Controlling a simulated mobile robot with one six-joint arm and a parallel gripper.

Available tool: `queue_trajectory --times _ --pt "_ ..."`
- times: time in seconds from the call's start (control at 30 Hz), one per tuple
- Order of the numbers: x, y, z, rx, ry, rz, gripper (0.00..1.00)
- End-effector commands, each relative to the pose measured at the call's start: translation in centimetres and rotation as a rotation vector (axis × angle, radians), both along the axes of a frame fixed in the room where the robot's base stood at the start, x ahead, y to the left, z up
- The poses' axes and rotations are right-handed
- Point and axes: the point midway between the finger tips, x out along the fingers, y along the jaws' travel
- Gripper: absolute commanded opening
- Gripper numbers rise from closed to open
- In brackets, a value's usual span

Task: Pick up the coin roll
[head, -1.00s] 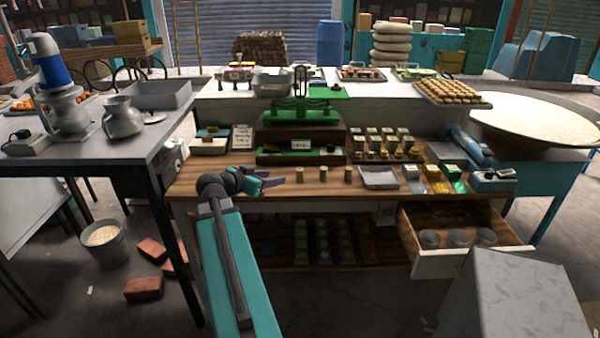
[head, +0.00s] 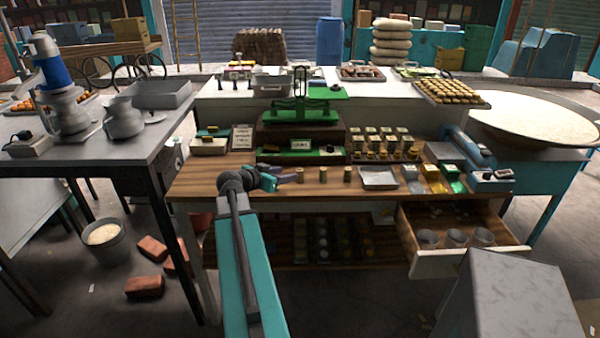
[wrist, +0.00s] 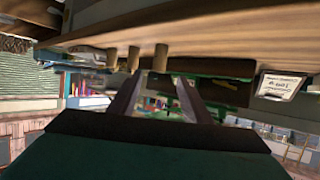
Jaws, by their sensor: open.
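Three small tan coin rolls stand upright in a row on the wooden counter (head: 210,178): a left one (head: 299,175), a middle one (head: 323,174) and a right one (head: 347,174). My gripper (head: 293,178) is open, low over the counter, its fingers pointing right at the left roll. The wrist view is upside down. There the fingers (wrist: 158,84) are spread, and the nearest roll (wrist: 161,57) appears in line with the gap between their tips. The other two rolls (wrist: 134,58) (wrist: 111,60) are off to the left. Contact with the nearest roll cannot be told.
A green balance scale (head: 300,112) stands behind the rolls. A grey metal tray (head: 379,178) lies right of them. Small boxes and jars (head: 385,143) stand behind the tray. An open drawer (head: 460,238) juts out at the front right.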

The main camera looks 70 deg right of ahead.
Motion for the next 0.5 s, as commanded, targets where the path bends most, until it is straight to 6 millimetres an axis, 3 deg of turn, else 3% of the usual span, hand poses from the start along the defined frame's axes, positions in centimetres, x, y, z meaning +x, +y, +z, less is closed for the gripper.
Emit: queue_trajectory --times 0.2,0.5 --pt "-0.5 -2.0 -0.7 0.001 0.001 -0.001 0.44" --pt "-0.6 -2.1 -0.9 0.000 0.001 0.001 0.44"
